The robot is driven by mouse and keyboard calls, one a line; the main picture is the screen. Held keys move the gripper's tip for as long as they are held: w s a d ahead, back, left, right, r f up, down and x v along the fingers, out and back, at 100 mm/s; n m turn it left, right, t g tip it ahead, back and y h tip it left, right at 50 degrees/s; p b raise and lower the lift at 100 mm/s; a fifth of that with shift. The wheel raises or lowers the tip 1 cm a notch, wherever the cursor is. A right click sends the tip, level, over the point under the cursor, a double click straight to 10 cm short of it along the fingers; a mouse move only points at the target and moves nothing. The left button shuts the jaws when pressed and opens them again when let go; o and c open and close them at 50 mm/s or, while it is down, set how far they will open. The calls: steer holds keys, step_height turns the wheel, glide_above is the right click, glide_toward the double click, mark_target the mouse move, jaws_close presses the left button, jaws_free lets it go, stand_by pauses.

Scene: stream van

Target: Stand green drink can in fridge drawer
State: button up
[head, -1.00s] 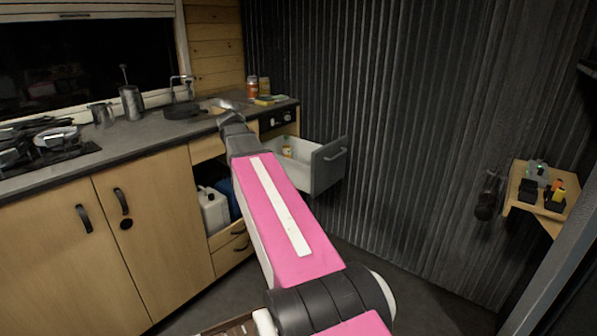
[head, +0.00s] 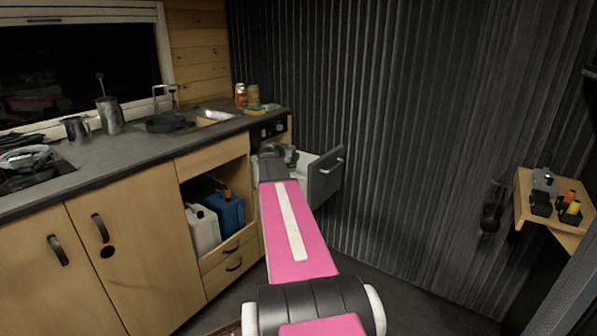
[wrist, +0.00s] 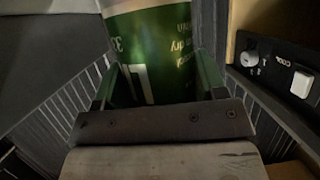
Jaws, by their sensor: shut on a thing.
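The green drink can (wrist: 150,50), with white lettering, fills the top middle of the wrist view. My gripper (wrist: 158,82) is shut on it, one finger on each side. In the head view my gripper (head: 271,150) is at the near side of the open fridge drawer (head: 325,180), which has a dark grey front with a handle and a pale inside.
A control panel (wrist: 280,75) with a knob and white switch is close on the right in the wrist view. A white jug (head: 204,230) and blue jug (head: 228,212) stand in the open cabinet.

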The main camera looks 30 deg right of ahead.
steer(key=d+f, duration=0.6)
steer(key=f, duration=0.2)
steer(key=shift+w+d, duration=0.3)
steer(key=shift+w, duration=0.15)
steer(key=shift+f, duration=0.65)
steer(key=o, duration=1.1)
steer(key=shift+s+f, duration=0.1)
steer(key=shift+f, duration=0.05)
steer(key=shift+o, duration=0.2)
